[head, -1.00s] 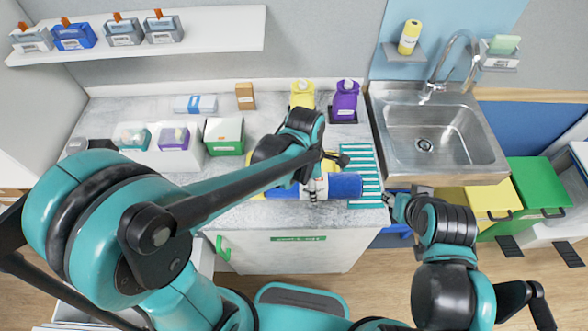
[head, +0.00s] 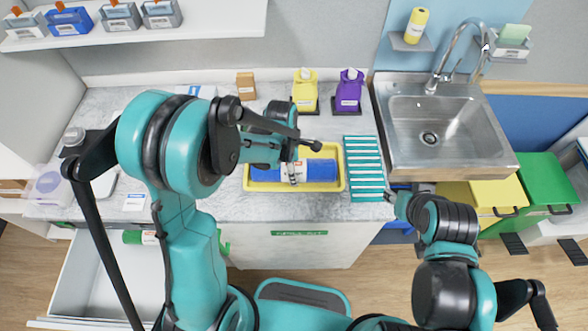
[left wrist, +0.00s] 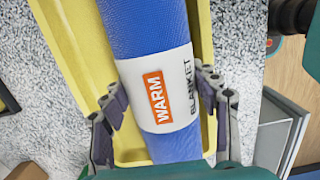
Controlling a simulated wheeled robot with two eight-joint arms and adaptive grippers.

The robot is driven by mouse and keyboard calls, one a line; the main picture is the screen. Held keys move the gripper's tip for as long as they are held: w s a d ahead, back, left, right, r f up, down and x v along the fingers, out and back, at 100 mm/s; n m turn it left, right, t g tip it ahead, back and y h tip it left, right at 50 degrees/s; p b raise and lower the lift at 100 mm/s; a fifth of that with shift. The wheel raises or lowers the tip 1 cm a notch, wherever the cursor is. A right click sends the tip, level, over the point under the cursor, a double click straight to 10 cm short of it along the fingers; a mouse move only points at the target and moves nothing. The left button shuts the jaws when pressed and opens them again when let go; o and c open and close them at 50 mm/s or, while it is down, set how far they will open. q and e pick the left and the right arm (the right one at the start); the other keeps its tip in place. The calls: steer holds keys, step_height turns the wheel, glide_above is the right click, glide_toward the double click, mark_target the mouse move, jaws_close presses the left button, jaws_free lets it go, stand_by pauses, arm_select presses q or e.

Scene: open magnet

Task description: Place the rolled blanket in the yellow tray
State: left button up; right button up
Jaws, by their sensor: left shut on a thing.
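The rolled blanket (head: 318,171) is a blue roll with a white label band. It lies lengthwise inside the yellow tray (head: 342,160) on the counter. The left wrist view shows the blanket (left wrist: 148,35) between the walls of the tray (left wrist: 60,35), its label reading "WARM BLANKET". My left gripper (head: 292,173) is shut on the blanket at its label; in the left wrist view its fingers (left wrist: 162,105) are on both sides of the roll. The roll's underside is hidden. My right gripper (head: 393,196) is by the counter's front edge; its jaws are too small to read.
A teal-striped rack (head: 364,168) lies just right of the tray. Yellow (head: 305,92) and purple (head: 348,93) bottles stand behind it. A steel sink (head: 430,120) is on the right. An open drawer (head: 95,265) with a green roll is at lower left.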

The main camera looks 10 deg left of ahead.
arm_select(q)
steer(key=shift+r, duration=0.1)
steer(key=o, duration=1.6)
